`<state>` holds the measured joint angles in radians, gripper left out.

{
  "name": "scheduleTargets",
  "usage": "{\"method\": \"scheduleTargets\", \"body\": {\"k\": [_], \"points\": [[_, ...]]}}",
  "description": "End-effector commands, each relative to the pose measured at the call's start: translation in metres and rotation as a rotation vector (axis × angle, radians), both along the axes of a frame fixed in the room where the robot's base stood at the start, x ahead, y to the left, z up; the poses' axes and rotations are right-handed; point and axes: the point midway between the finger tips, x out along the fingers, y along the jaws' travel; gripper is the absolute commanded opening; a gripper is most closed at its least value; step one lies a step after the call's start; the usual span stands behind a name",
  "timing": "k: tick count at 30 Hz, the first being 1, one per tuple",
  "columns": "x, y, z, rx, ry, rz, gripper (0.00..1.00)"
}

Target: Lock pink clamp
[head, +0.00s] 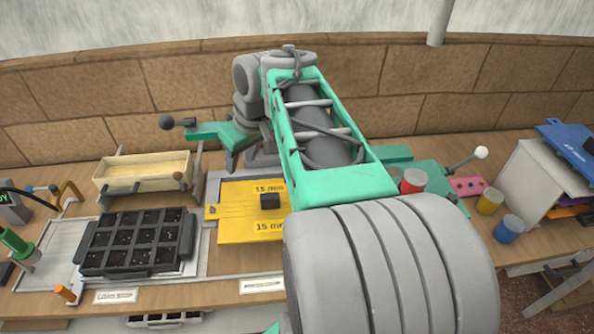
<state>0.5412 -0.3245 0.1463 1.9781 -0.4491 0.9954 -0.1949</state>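A pink plate with small dark holes (467,187) lies on the right side of the bench, beside a green block. A lever with a white ball knob (481,152) slants up to the right next to it; I take these to be the pink clamp. The lever's lower end meets the green part, and my arm hides much of the area to its left. My arm reaches from the lower right to the back centre. Its grey wrist is left of the clamp and well apart from it. I cannot make out the fingertips or whether they are open.
A yellow plate (235,228) with a black block lies at centre. A dark cell tray (92,262) and a cream bin (142,184) are left. Red, yellow and blue pots and a white rack (528,192) crowd the right.

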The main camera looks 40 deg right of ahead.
Motion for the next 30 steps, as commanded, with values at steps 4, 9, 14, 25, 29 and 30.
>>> {"method": "scheduleTargets", "body": {"k": [4, 9, 14, 25, 29, 30], "points": [[-0.002, -0.122, -0.044, -0.005, -0.004, 0.030, 0.40], [-0.023, -0.187, -0.055, -0.022, -0.014, 0.073, 0.40], [-0.019, -0.190, -0.069, -0.023, -0.016, 0.086, 0.40], [0.004, -0.186, -0.121, -0.025, -0.016, 0.083, 0.40], [0.005, -0.186, -0.123, -0.026, -0.016, 0.081, 0.40], [0.005, -0.186, -0.123, -0.026, -0.016, 0.081, 0.40]]}}
